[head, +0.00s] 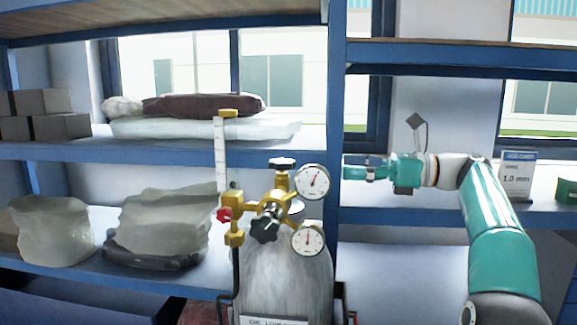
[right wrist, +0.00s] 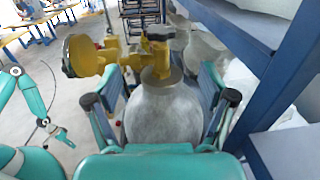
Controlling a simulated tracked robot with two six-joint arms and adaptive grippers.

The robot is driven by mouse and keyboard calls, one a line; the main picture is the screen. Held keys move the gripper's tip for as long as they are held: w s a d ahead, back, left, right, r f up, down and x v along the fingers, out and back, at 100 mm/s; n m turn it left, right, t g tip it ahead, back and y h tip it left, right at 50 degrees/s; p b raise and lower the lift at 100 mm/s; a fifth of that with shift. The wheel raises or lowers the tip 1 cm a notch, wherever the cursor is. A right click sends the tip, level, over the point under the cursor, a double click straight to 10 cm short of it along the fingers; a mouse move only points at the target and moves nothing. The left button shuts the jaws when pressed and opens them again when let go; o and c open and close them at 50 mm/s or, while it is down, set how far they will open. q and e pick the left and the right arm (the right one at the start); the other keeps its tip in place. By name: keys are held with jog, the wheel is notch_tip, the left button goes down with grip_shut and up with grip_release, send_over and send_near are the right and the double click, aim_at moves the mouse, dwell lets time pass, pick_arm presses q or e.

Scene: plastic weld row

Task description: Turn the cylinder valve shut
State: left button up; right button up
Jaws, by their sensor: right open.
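The grey gas cylinder (head: 284,278) stands upright in front of the shelves. Its black valve handwheel (head: 283,163) sits on top of the brass valve; a dark round top also shows in the right wrist view (right wrist: 158,32). The brass regulator carries two white gauges (head: 312,181) and a black knob (head: 264,231). My right gripper (head: 347,167) is open and empty, right of the valve and apart from it, pointing left. In the right wrist view its spread fingers (right wrist: 160,98) flank the cylinder's shoulder in the picture. My left gripper (right wrist: 60,134) seems to show small at the left there; its jaws are unclear.
A red knob (head: 224,215) and a white upright flow tube (head: 221,150) are on the regulator's left. Blue shelving (head: 250,145) stands close behind with wrapped bags and boxes (head: 45,115). A job card (head: 517,175) stands behind my right arm. In the right wrist view, a blue shelf post (right wrist: 275,75) is near on the right.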

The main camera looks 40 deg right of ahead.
aim_at(281, 160)
jog(key=x, duration=1.4)
jog(key=c, duration=1.2)
jog(key=shift+o, duration=0.2)
jog(key=shift+m+t+h+b, duration=0.5)
jog(key=shift+m+h+b, duration=0.2)
jog(key=shift+h, duration=0.2)
jog(key=o, duration=1.2)
jog(key=shift+c, duration=0.2)
